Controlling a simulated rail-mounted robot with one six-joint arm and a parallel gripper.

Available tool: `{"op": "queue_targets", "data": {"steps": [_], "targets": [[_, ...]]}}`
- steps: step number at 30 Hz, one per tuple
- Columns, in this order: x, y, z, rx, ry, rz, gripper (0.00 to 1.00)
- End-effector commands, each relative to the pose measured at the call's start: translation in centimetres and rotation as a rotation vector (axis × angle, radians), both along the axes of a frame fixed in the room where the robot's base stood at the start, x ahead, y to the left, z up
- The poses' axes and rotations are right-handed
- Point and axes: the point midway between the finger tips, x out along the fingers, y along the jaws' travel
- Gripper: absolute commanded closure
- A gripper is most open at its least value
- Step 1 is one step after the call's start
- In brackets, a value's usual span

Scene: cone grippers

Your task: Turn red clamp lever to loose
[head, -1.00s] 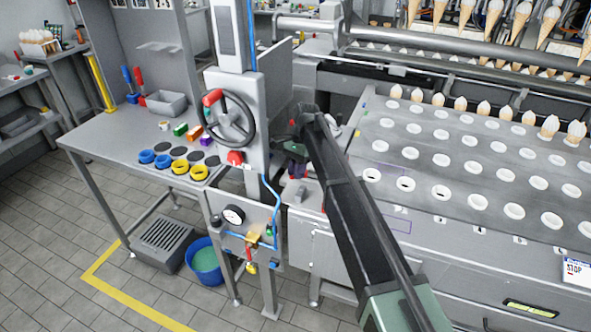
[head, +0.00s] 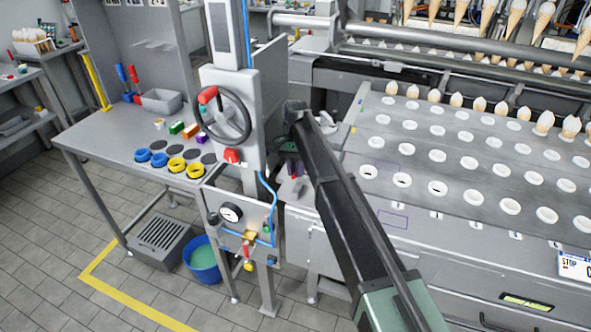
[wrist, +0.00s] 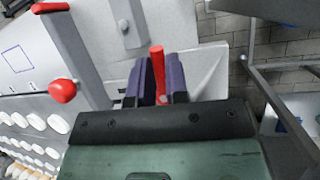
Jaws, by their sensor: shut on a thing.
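The red clamp lever (wrist: 157,72) stands up between the two dark purple fingers of my gripper (wrist: 160,90) in the wrist view. The fingers are shut on it, one on each side, and its upper end sticks out past them. The lever's lower part and its pivot are hidden by the fingers and the gripper body. In the head view my gripper (head: 291,168) is small, beside the grey column and partly behind my arm. The lever cannot be clearly made out there.
In the wrist view a red ball knob (wrist: 62,91) and a red bar (wrist: 50,7) are to the left. In the head view a black handwheel (head: 225,117) is on the column, left of my gripper. The cone machine's perforated plate (head: 470,150) lies to the right.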

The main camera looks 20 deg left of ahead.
Motion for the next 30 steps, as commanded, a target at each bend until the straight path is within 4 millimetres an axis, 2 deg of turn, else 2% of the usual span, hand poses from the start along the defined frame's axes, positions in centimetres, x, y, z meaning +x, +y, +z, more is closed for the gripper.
{"op": "queue_targets", "data": {"steps": [4, 5, 6, 14, 17, 20, 27, 30], "targets": [[0.0, 0.0, 0.0, -0.001, -0.001, -0.001, 1.0], [0.0, 0.0, 0.0, -0.001, -0.001, -0.001, 0.81], [0.0, 0.0, 0.0, -0.001, -0.001, -0.001, 0.75], [0.0, 0.0, 0.0, 0.0, 0.0, -0.001, 0.75], [0.2, 0.1, 0.7, 0.0, 0.0, -0.001, 0.75], [0.8, 0.3, 2.3, 0.0, 0.0, -0.001, 0.75], [3.2, 1.1, 8.1, 0.0, 0.0, -0.001, 0.75], [4.0, 1.3, 9.7, 0.0, 0.0, -0.001, 0.75]]}}
